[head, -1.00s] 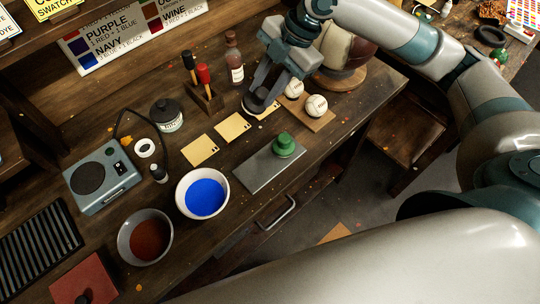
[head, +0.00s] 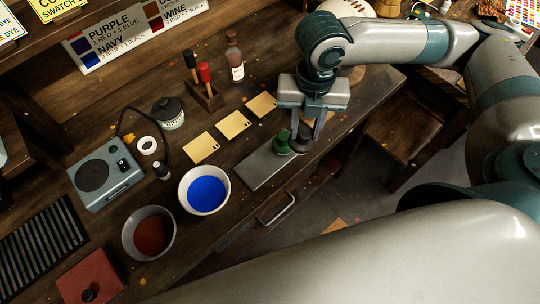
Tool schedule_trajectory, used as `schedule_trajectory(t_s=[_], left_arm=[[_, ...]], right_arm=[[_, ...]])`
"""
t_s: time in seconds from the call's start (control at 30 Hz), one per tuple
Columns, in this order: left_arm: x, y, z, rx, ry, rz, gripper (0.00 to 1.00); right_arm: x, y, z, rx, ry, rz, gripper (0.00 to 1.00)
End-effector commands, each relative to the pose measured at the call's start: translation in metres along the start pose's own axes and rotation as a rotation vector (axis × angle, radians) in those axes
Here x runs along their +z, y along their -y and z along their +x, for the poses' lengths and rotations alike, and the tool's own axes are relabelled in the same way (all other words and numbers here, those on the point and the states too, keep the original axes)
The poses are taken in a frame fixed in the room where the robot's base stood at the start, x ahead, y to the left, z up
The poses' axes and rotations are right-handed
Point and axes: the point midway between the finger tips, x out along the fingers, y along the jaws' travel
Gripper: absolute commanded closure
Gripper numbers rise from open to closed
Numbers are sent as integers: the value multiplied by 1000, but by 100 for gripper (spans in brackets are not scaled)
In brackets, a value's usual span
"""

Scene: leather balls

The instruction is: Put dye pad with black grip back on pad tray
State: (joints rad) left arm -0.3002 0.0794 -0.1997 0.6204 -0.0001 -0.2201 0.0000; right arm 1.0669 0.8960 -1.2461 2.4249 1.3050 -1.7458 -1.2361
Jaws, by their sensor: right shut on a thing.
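My right gripper (head: 310,126) is shut on a dark dye pad with a black grip (head: 301,144). It is at the right end of a flat grey pad tray (head: 258,172), right beside a green pad (head: 281,143) standing on that tray. The fingers partly hide the held pad, and I cannot tell whether it touches the tray. My left gripper is not in view.
Three tan swatches (head: 233,124) lie behind the tray. A bowl of blue dye (head: 205,192) and a bowl of red-brown dye (head: 150,233) stand at its left. The bench's front edge and a drawer handle (head: 277,209) are close in front.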

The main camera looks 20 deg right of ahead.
Motion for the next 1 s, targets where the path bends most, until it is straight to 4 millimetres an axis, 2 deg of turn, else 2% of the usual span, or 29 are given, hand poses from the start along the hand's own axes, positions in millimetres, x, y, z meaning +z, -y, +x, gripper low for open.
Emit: schedule_trajectory(t_s=[0.17,0.37,1.0], left_arm=[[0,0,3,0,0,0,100],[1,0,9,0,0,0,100],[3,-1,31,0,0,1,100]], right_arm=[[2,-2,1,1,0,101,96],[6,-7,4,1,0,360,96],[24,-27,12,-4,0,1535,96]])
